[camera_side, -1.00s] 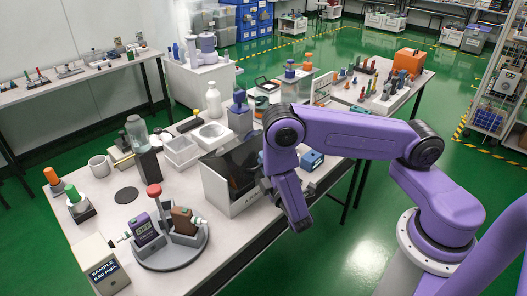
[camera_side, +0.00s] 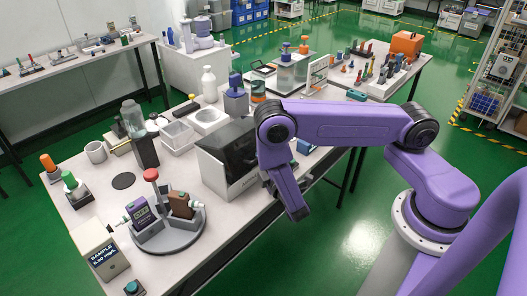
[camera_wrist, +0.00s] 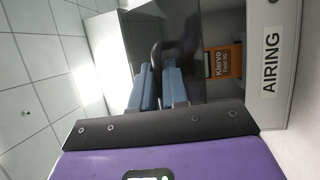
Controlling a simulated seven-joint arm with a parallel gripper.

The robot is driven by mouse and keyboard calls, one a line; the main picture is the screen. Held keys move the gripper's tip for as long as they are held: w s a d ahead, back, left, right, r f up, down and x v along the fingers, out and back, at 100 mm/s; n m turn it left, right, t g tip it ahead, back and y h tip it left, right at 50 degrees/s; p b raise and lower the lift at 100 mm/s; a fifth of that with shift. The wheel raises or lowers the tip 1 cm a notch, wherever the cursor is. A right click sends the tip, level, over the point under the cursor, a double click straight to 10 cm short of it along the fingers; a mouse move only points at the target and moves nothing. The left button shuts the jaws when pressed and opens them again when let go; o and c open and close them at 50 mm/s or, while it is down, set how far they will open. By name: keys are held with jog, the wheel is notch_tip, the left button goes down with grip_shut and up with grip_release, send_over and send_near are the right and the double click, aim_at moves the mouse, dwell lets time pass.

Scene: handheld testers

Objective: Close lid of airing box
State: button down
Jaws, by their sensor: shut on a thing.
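The airing box (camera_side: 238,190) stands near the table's front edge, just left of my gripper in the side view. Its pale frame with the AIRING label (camera_wrist: 287,95) shows at the right of the wrist view. The dark see-through lid (camera_side: 233,153) is at the box; it fills the middle of the wrist view (camera_wrist: 215,25). My arm partly hides the box's right end.
A round carousel (camera_side: 168,238) with testers stands left of the box. White trays (camera_side: 177,136), a white bottle (camera_side: 209,85) and a blue-topped container (camera_side: 236,100) stand behind it. The floor in front of the table is clear.

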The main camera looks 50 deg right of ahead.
jog(key=shift+g, duration=0.3)
jog(key=shift+w+f, duration=0.3)
jog(key=shift+f, duration=0.8)
jog(key=shift+w+f, duration=0.3)
jog(key=shift+f, duration=0.75)
jog(key=shift+w+f, duration=0.3)
jog(key=shift+f, duration=0.8)
jog(key=c, duration=1.5)
grip_release()
jog(key=shift+s+a+f, duration=0.15)
jog(key=shift+s+a, duration=0.05)
jog(key=shift+s, duration=0.15)
jog(key=v, duration=1.7)
jog(key=shift+d+r, duration=0.2)
jog(key=shift+r, duration=0.05)
jog(key=shift+r, duration=0.1)
